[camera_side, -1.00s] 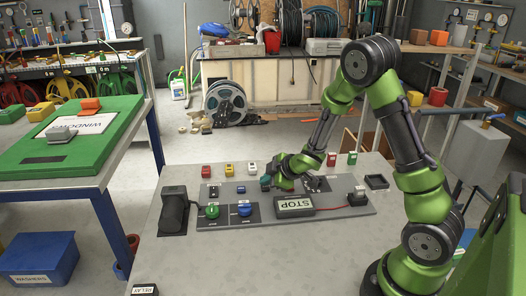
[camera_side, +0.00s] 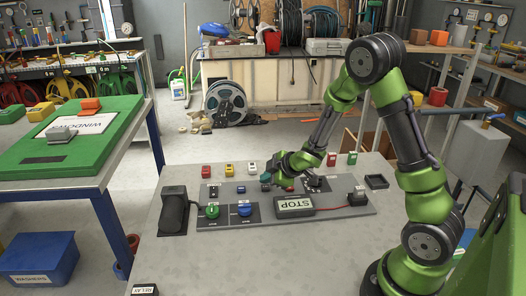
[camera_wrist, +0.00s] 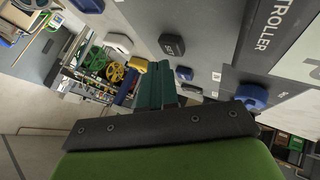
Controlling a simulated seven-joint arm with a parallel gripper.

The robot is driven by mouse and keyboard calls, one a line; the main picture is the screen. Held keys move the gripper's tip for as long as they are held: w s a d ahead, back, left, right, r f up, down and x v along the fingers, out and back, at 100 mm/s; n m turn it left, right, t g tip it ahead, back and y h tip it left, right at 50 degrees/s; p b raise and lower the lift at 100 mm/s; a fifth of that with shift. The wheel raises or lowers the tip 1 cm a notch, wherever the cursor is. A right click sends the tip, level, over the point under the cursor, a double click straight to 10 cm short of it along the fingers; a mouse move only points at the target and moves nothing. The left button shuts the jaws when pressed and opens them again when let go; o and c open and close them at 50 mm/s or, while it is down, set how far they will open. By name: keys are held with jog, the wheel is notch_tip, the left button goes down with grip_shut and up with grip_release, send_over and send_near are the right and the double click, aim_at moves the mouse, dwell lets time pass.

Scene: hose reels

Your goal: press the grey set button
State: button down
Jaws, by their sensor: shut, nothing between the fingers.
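A dark grey button (camera_wrist: 171,45) with white lettering that seems to read SET sits on the grey surface in the wrist view, ahead of my fingertips and to their right. I cannot pick it out surely in the side view. My gripper (camera_wrist: 155,84) has teal fingers closed together with nothing between them. The fingertips look apart from the button. In the side view my gripper (camera_side: 266,181) is low over the back middle of the control panel and hides part of it.
Near the fingers in the wrist view are a white block (camera_wrist: 118,42), a second dark button (camera_wrist: 184,73) and a blue button (camera_wrist: 252,97). The side view shows a STOP box (camera_side: 294,205), green knob (camera_side: 212,211) and blue knob (camera_side: 245,208).

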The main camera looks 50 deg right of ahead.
aim_at(277, 192)
jog(key=shift+r, duration=0.3)
jog(key=shift+r, duration=2.4)
jog(key=s+d+m, duration=0.1)
jog(key=s+f+m+g+h, duration=0.1)
jog(key=shift+s+d+f+m+g, duration=0.15)
jog(key=shift+s+d+m+g, duration=0.15)
jog(key=shift+d+m, duration=0.1)
jog(key=s+a+r+m+y, duration=0.3)
jog(key=s+a+r+m, duration=0.6)
jog(key=s+a+r, duration=0.7)
jog(key=shift+s+a+r+m, duration=0.3)
jog(key=shift+s+r, duration=0.1)
jog(key=shift+s, duration=0.85)
